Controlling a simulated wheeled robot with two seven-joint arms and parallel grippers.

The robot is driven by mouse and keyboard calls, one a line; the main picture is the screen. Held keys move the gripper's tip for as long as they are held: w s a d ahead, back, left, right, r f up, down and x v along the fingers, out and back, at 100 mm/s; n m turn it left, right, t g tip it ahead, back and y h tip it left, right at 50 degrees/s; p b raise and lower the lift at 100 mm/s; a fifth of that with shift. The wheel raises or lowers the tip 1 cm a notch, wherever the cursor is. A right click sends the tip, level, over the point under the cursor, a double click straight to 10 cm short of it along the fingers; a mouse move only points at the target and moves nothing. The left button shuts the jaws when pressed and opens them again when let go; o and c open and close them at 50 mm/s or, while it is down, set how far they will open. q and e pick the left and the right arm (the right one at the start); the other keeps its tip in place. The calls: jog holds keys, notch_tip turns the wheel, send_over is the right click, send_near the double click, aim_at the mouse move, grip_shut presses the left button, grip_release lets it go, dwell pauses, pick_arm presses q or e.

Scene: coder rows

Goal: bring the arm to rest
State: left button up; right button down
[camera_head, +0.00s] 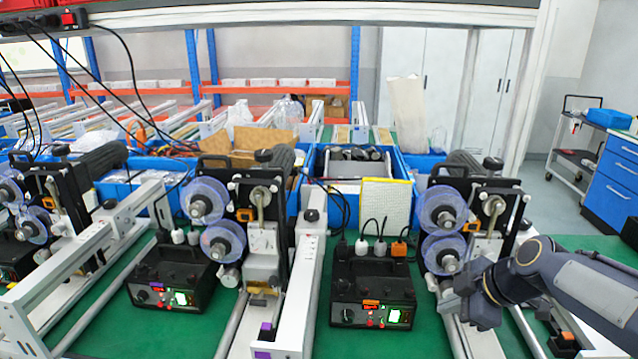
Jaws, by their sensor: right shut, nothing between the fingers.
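My right arm comes in from the right edge over the green work surface (418,345). Its gripper (452,297) is shut and holds nothing. It is in front of the lower part of the right-hand coder machine (468,215), close to its lower clear reel (444,254). I cannot tell whether it touches the machine. The wrist hides part of the machine's base and the rail there. My left gripper is not in the view.
Black control boxes with lit green switches stand at the middle (372,289) and left (172,278). White rails (300,297) run between them. Blue bins (405,190) stand behind. A blue drawer cabinet (612,185) is at far right.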

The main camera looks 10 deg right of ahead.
jog(key=s+a+f+m, duration=0.2)
jog(key=s+a+m, duration=0.3)
jog(key=s, duration=0.5)
jog(key=s+a+f+m, duration=0.2)
jog(key=s+a+m, duration=0.3)
jog(key=s+m, duration=0.5)
jog(key=shift+a+g, duration=0.3)
jog(key=shift+a, duration=0.05)
jog(key=shift+w, duration=0.15)
